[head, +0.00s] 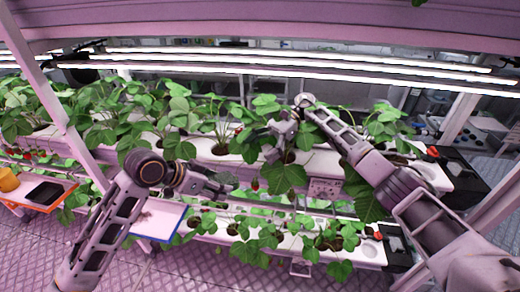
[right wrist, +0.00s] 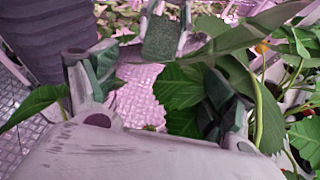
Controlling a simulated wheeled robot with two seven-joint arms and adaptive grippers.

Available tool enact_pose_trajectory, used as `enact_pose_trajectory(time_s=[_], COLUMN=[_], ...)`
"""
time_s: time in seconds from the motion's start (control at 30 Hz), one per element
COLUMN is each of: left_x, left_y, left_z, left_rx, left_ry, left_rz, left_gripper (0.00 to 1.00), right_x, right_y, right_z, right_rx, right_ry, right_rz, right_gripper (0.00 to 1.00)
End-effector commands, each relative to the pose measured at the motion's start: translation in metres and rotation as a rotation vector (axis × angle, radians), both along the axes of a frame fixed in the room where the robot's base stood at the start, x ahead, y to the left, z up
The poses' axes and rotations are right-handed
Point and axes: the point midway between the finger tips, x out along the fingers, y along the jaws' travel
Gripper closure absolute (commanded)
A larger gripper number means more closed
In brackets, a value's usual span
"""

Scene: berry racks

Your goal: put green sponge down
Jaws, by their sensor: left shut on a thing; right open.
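My left gripper (head: 226,184) is shut on a small dark thing in front of the lower rack, too small in the head view to make out. In the right wrist view, a dark grey-green block, seemingly the green sponge (right wrist: 160,38), shows at the top between pale fingers that look like my left gripper's. My right gripper (head: 272,140) is up among the leaves of the upper rack. In the right wrist view its fingers (right wrist: 152,90) are wide apart, with leaves around and between them and no object gripped.
A white tray with a blue rim (head: 178,234) lies below my left gripper, partly hidden by my arm. An orange-edged tray (head: 65,190) at far left holds a black tray (head: 46,192) and a yellow-orange cup (head: 8,180). Leafy plants crowd both white racks. A red berry (head: 255,185) hangs near the middle.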

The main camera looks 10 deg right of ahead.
Motion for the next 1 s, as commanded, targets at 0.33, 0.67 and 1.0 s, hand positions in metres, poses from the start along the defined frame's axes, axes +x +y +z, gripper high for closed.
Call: enact_pose_trajectory(time_s=[0.33, 0.67, 1.0], left_x=[0.0, 0.0, 0.0], left_y=[0.0, 0.0, 0.0], left_z=[0.0, 0.0, 0.0], left_rx=[0.0, 0.0, 0.0], left_ry=[0.0, 0.0, 0.0], left_rz=[0.0, 0.0, 0.0], left_gripper=[0.82, 0.82, 0.82], right_x=[-0.004, -0.019, -0.036], right_y=[0.008, 0.036, 0.07], right_z=[-0.004, -0.017, -0.033], right_rx=[0.001, 0.0, 0.002], right_ry=[0.001, 0.0, 0.0], right_rz=[0.001, 0.002, 0.001], right_gripper=[0.17, 0.17, 0.17])
